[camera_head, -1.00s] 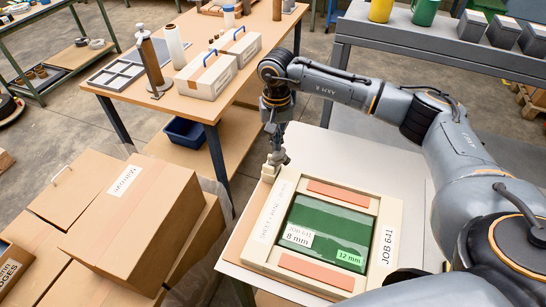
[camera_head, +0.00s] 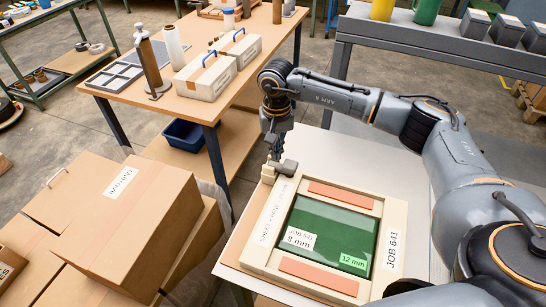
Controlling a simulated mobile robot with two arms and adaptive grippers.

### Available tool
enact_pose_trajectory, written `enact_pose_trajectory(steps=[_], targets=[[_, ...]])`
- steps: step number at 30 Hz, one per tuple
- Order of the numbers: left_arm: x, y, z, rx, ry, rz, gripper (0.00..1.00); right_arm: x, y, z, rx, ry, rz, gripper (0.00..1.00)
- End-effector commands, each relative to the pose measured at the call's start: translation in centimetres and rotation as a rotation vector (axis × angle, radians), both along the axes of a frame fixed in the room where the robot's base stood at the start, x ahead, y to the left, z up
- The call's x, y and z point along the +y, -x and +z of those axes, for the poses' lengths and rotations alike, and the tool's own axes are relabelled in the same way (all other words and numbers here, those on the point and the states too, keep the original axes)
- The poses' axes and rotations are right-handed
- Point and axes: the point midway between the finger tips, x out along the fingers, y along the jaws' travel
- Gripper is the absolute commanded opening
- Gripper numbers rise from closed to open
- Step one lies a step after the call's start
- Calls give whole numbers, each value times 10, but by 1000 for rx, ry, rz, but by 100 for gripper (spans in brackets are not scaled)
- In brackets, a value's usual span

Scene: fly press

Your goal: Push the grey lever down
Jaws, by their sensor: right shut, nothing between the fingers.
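A small grey lever (camera_head: 286,167) sits at a cream block (camera_head: 269,174) on the far left corner of a cream frame (camera_head: 398,212). It looks close to level, pointing right. My right gripper (camera_head: 274,156) is shut and empty, pointing down, with its fingertips at the lever. Whether they touch it cannot be told at this size. The frame lies on a pale table and holds a green panel (camera_head: 331,222) with labels "JOB 641 8 mm" and "12 mm". My left gripper is not in view.
Cardboard boxes (camera_head: 125,215) are stacked at the left. A wooden table (camera_head: 262,72) with white cases stands behind, with a blue bin (camera_head: 187,134) below. A grey bench (camera_head: 440,45) with mugs and boxes stands back right. My right arm spans the right side.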

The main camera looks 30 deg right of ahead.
Motion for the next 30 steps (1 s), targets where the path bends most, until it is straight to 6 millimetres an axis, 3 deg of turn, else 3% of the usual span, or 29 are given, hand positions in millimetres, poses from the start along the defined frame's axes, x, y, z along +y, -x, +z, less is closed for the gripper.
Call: enact_pose_trajectory(steps=[30], targets=[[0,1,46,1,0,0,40,0,0,91,-1,-1,0,0]])
